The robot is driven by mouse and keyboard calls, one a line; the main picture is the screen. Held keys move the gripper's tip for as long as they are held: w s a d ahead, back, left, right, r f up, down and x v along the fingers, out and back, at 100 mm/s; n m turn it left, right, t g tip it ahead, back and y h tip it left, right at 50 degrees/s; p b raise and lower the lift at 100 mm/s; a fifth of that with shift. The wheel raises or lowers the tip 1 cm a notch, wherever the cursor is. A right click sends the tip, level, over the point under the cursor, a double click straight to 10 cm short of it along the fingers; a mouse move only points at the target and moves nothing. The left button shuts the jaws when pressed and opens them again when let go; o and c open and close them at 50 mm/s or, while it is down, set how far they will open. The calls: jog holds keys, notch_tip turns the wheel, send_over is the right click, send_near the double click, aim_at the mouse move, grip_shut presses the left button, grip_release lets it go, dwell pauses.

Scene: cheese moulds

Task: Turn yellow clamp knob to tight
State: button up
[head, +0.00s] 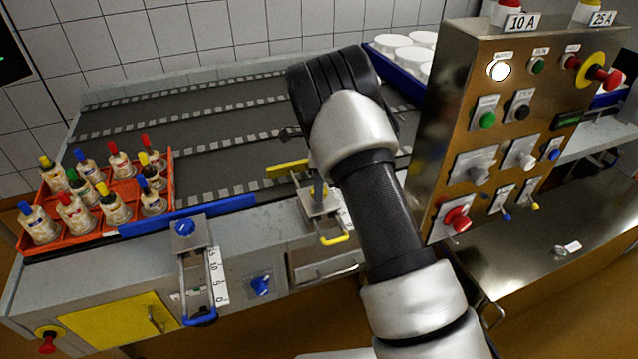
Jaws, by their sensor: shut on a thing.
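The yellow clamp (334,239) is at the front edge of the conveyor, beside a yellow guide bar (287,168). My arm reaches over it from the right.
A blue clamp knob (185,228) with a blue guide bar (187,215) is to the left. An orange crate (75,238) of bottles with coloured caps stands on the left. A steel control panel (440,130) rises close on the right. A blue crate (395,75) holds white moulds behind.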

jog(key=shift+m, duration=0.7)
jog(key=o, duration=1.1)
jog(key=shift+c, duration=0.2)
notch_tip(320, 180, up, 17)
jog(key=p, duration=0.2)
jog(key=shift+r, duration=0.2)
